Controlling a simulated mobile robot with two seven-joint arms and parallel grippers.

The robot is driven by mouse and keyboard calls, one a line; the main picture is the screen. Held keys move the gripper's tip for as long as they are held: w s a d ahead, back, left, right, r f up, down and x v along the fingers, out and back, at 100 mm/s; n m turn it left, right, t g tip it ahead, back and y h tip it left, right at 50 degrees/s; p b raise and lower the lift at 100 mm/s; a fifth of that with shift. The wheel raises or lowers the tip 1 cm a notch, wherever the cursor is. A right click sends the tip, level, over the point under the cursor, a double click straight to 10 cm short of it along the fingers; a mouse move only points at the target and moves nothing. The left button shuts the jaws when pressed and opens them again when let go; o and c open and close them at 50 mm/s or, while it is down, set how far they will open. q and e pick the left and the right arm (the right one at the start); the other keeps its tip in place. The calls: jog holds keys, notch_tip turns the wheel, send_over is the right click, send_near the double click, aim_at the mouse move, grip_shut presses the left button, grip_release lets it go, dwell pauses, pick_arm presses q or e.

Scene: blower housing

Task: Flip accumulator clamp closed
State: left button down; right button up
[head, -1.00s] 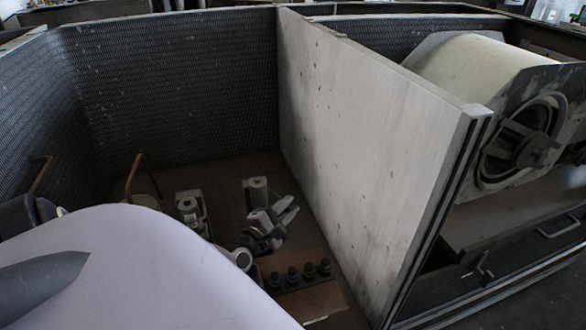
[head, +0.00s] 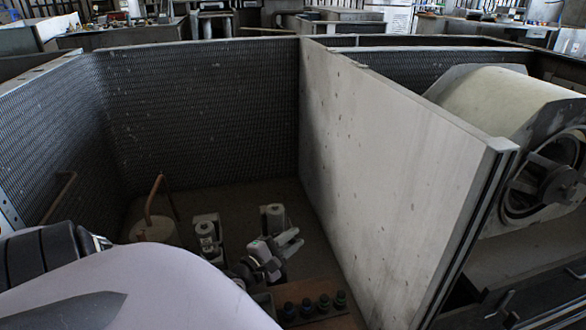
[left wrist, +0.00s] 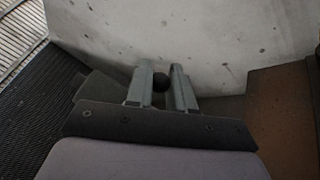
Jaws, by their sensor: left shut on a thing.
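My left gripper (head: 287,240) is low inside the housing, close to the light partition wall. In the left wrist view its two grey fingers (left wrist: 161,88) are shut on a small dark round knob (left wrist: 159,82), which shows between them. The rest of the part carrying the knob is hidden, so the clamp's angle cannot be told. A pale upright cylinder on a mount (head: 273,218) stands just behind the gripper, and a similar one (head: 207,232) stands to the left. My right gripper is not in view.
The pale partition wall (head: 390,150) rises right of the gripper. A brown block with several dark knobs (head: 312,306) lies in front. A bent pipe on a rounded body (head: 152,200) stands at left. A large drum (head: 500,100) is beyond the partition. Mesh walls (head: 200,110) enclose the back.

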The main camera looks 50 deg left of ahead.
pick_arm(q)
jog(key=shift+s+a+f, duration=0.15)
jog(key=shift+a, duration=0.25)
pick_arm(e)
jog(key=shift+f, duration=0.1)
pick_arm(q)
jog(key=c, duration=1)
grip_release()
jog(key=shift+d, duration=0.1)
jog(key=s, duration=0.2)
jog(key=s+p, duration=0.1)
jog(key=s, duration=0.4)
jog(key=shift+s+d+p, duration=0.1)
jog(key=shift+d+p, duration=0.15)
jog(key=shift+p, duration=0.15)
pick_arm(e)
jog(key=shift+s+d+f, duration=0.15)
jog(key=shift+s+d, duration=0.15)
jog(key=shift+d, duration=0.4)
pick_arm(q)
jog(key=shift+n, duration=0.3)
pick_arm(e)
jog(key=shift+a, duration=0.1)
